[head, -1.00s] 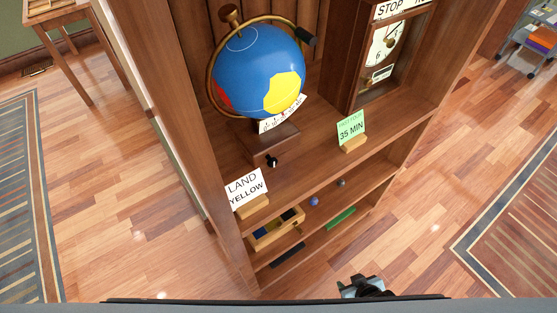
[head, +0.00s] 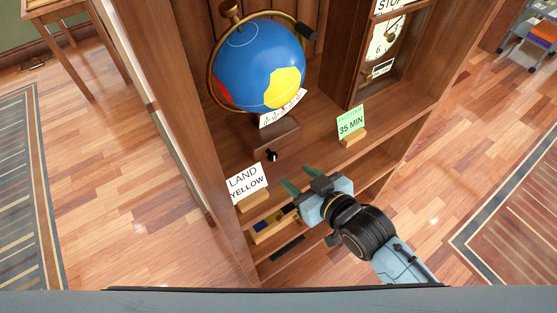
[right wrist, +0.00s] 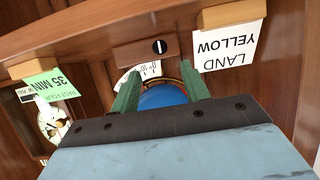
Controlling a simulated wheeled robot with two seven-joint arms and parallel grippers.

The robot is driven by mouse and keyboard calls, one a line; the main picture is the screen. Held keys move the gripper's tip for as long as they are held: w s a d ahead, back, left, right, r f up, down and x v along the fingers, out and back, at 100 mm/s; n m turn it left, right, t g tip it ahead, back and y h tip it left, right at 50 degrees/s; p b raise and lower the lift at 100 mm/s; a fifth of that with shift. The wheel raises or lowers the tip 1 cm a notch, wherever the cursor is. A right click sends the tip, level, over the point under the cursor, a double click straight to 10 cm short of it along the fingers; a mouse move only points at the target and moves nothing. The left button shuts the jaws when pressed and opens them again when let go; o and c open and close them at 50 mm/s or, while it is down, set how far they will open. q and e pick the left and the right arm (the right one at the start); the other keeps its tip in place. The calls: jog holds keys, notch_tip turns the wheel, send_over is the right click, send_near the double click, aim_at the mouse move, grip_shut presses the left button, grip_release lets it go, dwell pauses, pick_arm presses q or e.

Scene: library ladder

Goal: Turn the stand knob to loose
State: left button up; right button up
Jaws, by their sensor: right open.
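The stand knob (head: 272,156) is a small black knob with a white mark on the front of the globe's wooden stand (head: 275,140). It also shows in the right wrist view (right wrist: 159,46), above and between the fingertips. The blue globe (head: 258,65) with yellow and red patches sits on the stand, with a white scale strip (head: 283,108) below it. My right gripper (head: 300,183) is open and empty, in front of the shelf, to the lower right of the knob and apart from it. Its green fingers (right wrist: 160,88) point toward the stand. My left gripper is not in view.
A "LAND YELLOW" card (head: 246,183) stands left of the knob, and a green "35 MIN" card (head: 351,123) stands right. A clock (head: 385,45) is at the back right. Lower shelves hold a small wooden tray (head: 272,230). Bookcase side walls bound the space.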

aim_at(274, 158)
jog(key=b+x, duration=0.1)
jog(key=x, duration=0.8)
jog(key=shift+w+f, duration=0.1)
jog(key=shift+w, duration=0.1)
jog(key=shift+c, duration=0.4)
jog(key=c, duration=0.9)
jog(key=shift+s+a+n+h+p, duration=0.1)
jog(key=shift+n+h+p, duration=0.25)
jog(key=shift+p, duration=0.35)
jog(key=shift+n+t+h+p, duration=0.3)
jog(key=shift+n+t, duration=0.1)
jog(key=shift+n, duration=0.15)
jog(key=o, duration=1)
